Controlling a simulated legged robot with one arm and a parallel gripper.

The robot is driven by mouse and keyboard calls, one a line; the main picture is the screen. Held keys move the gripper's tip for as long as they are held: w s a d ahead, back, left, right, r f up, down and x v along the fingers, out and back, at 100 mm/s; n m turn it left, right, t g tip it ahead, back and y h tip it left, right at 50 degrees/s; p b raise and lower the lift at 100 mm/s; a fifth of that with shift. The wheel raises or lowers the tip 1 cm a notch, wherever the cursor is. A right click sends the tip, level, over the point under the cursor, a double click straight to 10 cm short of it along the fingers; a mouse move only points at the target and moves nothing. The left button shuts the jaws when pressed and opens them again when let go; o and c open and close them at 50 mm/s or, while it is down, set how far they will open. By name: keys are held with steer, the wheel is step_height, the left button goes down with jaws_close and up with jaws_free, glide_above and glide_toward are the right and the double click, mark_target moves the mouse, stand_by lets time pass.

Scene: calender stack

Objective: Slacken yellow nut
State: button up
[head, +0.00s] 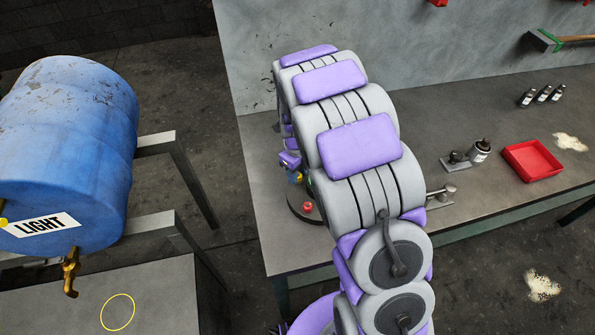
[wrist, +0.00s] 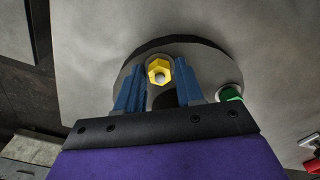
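The yellow nut (wrist: 159,66) is a hex nut with a pale round centre, mounted on a grey round plate (wrist: 205,62) in the wrist view. My gripper (wrist: 159,76) has two blue fingers, one on each side of the nut. The fingers are apart, with the nut framed between their tips; I cannot tell whether either finger touches it. In the head view my arm hides most of the plate, and a small yellow part (head: 296,177) shows beside the arm on the workbench.
A green part (wrist: 230,93) sits right of the fingers, and a red knob (head: 308,206) stands on the plate. The workbench (head: 400,110) carries a red tray (head: 532,160) and small bottles to the right. A blue barrel (head: 65,140) with a brass tap stands left.

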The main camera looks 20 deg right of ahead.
jaws_close()
steer(key=shift+n+p, duration=0.3)
steer(key=shift+p, duration=0.05)
